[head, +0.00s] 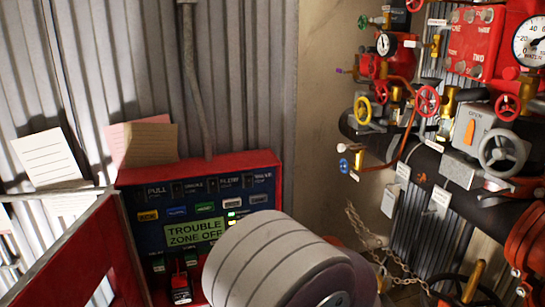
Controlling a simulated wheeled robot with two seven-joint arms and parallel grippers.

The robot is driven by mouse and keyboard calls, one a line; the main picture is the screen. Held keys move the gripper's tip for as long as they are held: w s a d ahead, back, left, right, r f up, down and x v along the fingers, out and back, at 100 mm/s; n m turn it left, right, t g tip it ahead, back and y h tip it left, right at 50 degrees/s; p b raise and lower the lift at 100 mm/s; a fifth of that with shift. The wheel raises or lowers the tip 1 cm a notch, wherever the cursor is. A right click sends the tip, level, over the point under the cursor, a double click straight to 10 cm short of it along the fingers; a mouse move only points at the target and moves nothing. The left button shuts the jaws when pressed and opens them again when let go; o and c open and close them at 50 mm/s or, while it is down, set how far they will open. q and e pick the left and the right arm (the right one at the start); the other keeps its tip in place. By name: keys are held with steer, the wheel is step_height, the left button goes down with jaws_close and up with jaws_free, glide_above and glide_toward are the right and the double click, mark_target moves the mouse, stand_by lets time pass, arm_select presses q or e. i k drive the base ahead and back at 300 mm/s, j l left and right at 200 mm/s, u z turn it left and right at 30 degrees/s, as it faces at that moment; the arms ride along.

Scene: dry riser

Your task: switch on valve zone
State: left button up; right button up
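A dark blue control panel in a red box (205,163) stands against the corrugated wall, low and left of centre in the head view. Its top row has several labelled dark switches; the rightmost label (264,181) seems to read VALVE, but the switch positions are too small to tell. Coloured buttons sit below, and a lit green display (196,233) reads TROUBLE ZONE OFF. A large grey ribbed cylinder, seemingly part of my arm, covers the panel's lower right. Neither of my grippers shows.
Red and grey pipework with handwheels (501,152), gauges (533,42) and a chain (378,240) fills the right side. The open red box door (75,255) stands at lower left. Paper sheets (47,157) hang on the wall. A vertical pipe (193,80) runs above the panel.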

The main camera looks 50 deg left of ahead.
mark_target(248, 179)
steer(key=u, duration=2.2)
